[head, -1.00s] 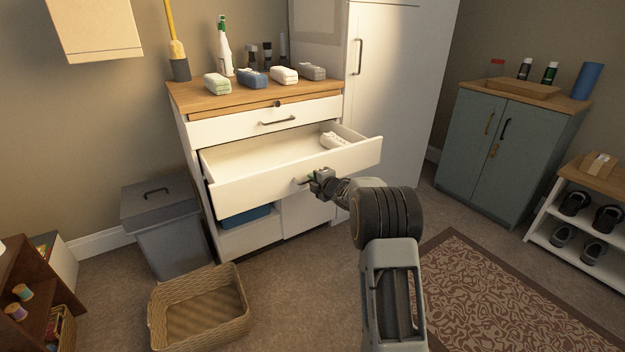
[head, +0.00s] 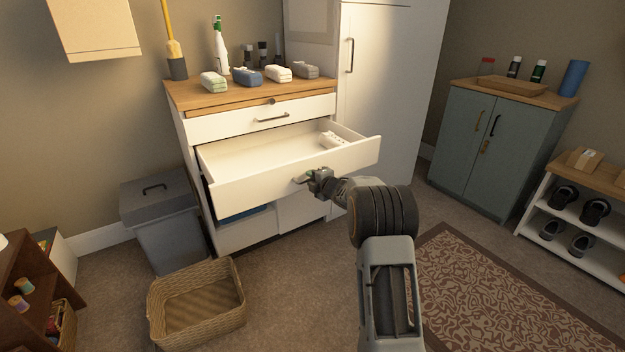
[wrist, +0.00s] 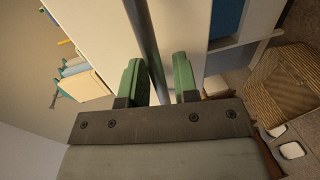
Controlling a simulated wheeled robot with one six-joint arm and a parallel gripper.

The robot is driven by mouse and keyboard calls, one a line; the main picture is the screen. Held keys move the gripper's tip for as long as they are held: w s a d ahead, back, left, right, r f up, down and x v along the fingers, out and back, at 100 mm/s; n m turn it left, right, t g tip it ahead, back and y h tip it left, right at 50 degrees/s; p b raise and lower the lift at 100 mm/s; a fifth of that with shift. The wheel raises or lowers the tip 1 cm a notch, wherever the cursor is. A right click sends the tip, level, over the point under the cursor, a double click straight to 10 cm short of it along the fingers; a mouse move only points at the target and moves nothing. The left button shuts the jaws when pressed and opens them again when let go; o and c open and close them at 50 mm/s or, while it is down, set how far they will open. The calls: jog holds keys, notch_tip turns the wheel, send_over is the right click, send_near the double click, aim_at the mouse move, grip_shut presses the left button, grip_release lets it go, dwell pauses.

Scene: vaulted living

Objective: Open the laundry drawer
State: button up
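The laundry drawer (head: 290,180) is the white middle drawer of the cabinet in the head view. It stands pulled well out, with a pale bundle (head: 332,138) inside at the back right. My gripper (head: 312,180) is at the bar handle (head: 301,181) on its front. In the wrist view, my gripper's two green fingertips (wrist: 160,82) are spread on either side of the handle bar (wrist: 143,40). The bar lies close to the left finger, and a gap shows beside the right one. The far end of the handle is hidden.
A wicker basket (head: 197,335) and a grey lidded bin (head: 165,235) stand on the floor left of the drawer. Packs and bottles sit on the wooden cabinet top (head: 200,98). A patterned rug (head: 490,300) lies to the right. Open carpet lies before the drawer.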

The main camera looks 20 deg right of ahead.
jog(key=shift+o, duration=0.7)
jog(key=shift+d, duration=0.15)
jog(key=shift+s+d+r, duration=0.1)
jog(key=shift+s, duration=0.1)
jog(key=p+v, duration=0.3)
jog(key=v, duration=1)
jog(key=shift+s, duration=0.2)
jog(key=s+a+r+m+g+h+p, duration=0.25)
jog(key=s+r+m+p, duration=0.2)
jog(key=r+p, duration=0.5)
jog(key=s+a+r+m+g+h+p, duration=0.1)
jog(key=s+a+r+m+h+p, duration=0.15)
jog(key=r+m+p, duration=0.7)
jog(key=s+a+r+m+g+p, duration=0.2)
jog(key=s+a+r+p, duration=0.1)
jog(key=s, duration=0.4)
jog(key=s+a+r+m+g+y+p, duration=0.1)
jog(key=s+a+r+m+g+p, duration=0.1)
jog(key=s+r+p, duration=0.4)
jog(key=s+a+r+m+g+p, duration=0.2)
jog(key=s+a+r+g+p, duration=0.2)
jog(key=s+a+r, duration=0.2)
jog(key=shift+s+r+y+p, duration=0.3)
jog(key=shift+s+y+p, duration=0.1)
jog(key=shift+s, duration=0.85)
